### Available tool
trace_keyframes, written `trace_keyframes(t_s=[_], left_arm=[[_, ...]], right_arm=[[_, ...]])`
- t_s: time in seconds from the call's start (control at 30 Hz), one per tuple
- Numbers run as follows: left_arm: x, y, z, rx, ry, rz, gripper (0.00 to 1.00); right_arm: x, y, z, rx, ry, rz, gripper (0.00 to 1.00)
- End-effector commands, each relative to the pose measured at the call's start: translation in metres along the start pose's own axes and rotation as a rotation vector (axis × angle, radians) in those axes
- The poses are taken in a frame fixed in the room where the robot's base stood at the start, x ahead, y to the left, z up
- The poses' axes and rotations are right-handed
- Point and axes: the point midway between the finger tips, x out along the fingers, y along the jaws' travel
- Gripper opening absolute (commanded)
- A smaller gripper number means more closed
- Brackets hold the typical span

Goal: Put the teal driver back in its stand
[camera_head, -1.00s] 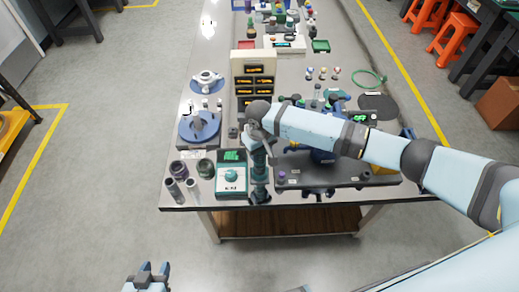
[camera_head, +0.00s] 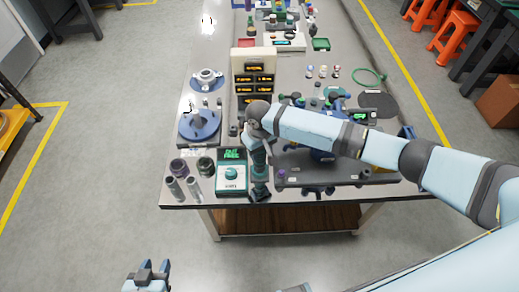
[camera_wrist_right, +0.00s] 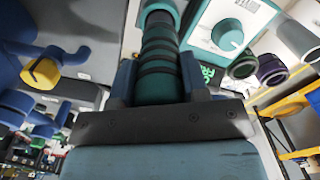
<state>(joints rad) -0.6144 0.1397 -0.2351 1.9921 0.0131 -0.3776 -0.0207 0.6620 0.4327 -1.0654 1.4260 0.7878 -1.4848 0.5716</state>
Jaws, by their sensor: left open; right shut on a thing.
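The teal driver (camera_head: 259,166) is upright near the front edge of the table, right of the white control box (camera_head: 232,188) with a teal knob. My right gripper (camera_head: 257,144) is shut on the driver from above and behind; the right wrist view shows the ribbed teal and dark body (camera_wrist_right: 160,62) between its fingers. A dark foot, seemingly the stand (camera_head: 260,194), shows at the driver's lower end. I cannot tell whether the driver is seated in it. My left gripper (camera_head: 150,268) is open and empty, low in the head view, off the table.
A dark fixture plate (camera_head: 330,180) with blue parts lies close on the right. Dark round containers (camera_head: 205,166) and metal cylinders (camera_head: 175,189) stand left of the control box. A rack of orange-marked bins (camera_head: 254,72) is behind. Floor in front is clear.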

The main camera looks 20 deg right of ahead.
Motion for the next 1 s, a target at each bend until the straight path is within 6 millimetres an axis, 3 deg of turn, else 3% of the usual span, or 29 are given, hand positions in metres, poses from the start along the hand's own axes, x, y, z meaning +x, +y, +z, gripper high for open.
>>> trace_keyframes(t_s=[1.0], left_arm=[[-0.0047, -0.0001, -0.0079, 0.000, 0.002, 0.000, 0.43]], right_arm=[[0.0004, 0.0002, -0.0004, 0.000, 0.001, -0.001, 0.13]])
